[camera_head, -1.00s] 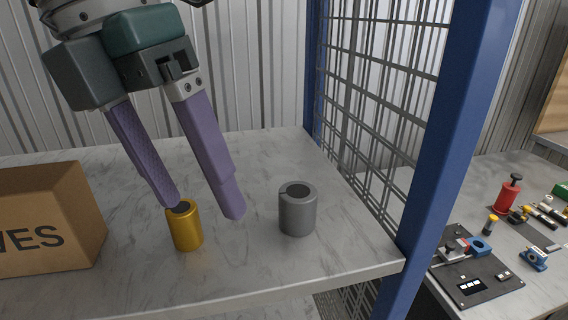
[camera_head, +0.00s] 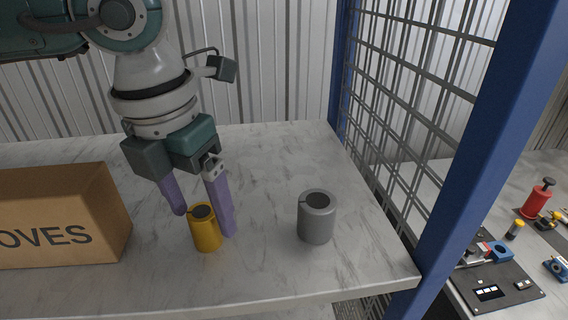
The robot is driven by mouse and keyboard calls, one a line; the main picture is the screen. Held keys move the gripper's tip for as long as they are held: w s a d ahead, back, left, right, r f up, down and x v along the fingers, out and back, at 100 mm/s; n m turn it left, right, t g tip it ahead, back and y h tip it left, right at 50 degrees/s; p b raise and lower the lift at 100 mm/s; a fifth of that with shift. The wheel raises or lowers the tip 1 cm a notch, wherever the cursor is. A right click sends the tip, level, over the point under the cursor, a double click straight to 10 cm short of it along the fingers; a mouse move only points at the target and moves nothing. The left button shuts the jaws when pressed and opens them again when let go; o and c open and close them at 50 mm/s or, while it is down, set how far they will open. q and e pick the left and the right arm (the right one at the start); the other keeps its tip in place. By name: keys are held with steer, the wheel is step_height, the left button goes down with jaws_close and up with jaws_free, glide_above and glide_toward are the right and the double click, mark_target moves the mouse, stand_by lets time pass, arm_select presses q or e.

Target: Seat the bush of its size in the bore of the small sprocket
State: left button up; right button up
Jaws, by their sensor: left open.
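A gold-coloured bush (camera_head: 207,237) with a slit at its rim stands upright on the marbled shelf. A wider grey bush (camera_head: 317,224) stands upright to its right, apart from it. My left gripper (camera_head: 204,223) is open, its two purple fingers lowered on either side of the gold bush. The left finger's tip is partly hidden near the bush; the right finger is close to its right side. I cannot tell whether either touches it. I cannot make out a sprocket. My right gripper is not in view.
A cardboard box (camera_head: 62,216) stands at the left of the shelf (camera_head: 275,275). A wire mesh panel (camera_head: 405,110) and a blue post (camera_head: 490,150) close its right side.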

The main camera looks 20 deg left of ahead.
arm_select(q)
jaws_close()
stand_by(0.5)
